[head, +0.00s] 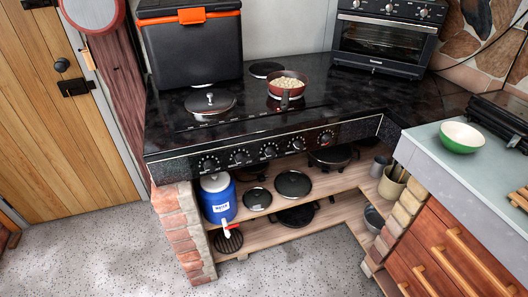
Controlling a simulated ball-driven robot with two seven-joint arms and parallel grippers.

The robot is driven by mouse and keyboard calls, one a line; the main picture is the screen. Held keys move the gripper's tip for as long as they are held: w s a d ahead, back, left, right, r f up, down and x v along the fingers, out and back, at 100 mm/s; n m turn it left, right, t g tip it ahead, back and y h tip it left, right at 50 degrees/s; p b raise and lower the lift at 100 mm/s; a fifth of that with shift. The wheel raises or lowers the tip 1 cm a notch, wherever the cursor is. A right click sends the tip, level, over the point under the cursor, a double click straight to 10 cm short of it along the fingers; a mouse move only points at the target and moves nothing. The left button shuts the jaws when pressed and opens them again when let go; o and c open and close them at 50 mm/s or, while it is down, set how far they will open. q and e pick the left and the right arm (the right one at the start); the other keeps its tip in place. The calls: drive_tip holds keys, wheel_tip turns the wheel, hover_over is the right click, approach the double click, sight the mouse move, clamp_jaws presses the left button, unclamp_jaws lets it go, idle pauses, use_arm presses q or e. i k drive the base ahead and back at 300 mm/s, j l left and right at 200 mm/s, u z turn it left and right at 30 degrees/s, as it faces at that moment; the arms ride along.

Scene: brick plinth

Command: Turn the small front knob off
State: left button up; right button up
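A black stove (250,115) with a dark hob top stands against the wall. A row of several black round knobs with white markings runs along its front edge, from the leftmost knob (208,164) through the middle knob (268,151) to the rightmost knob (326,138). I cannot read their labels or tell which one is the small front knob. A red-brown pan (287,79) with pale food sits toward the right of the hob. A dark lidded pot (210,101) sits front left. Neither of my grippers is in view.
A black cooler box (190,50) stands at the back left and a toaster oven (385,38) at the back right. A shelf below holds a blue water jug (217,198) and pans. A green bowl (461,136) sits on the right counter. The speckled floor in front is clear.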

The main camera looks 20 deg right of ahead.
sight(297, 145)
drive_tip(key=z, duration=1.1)
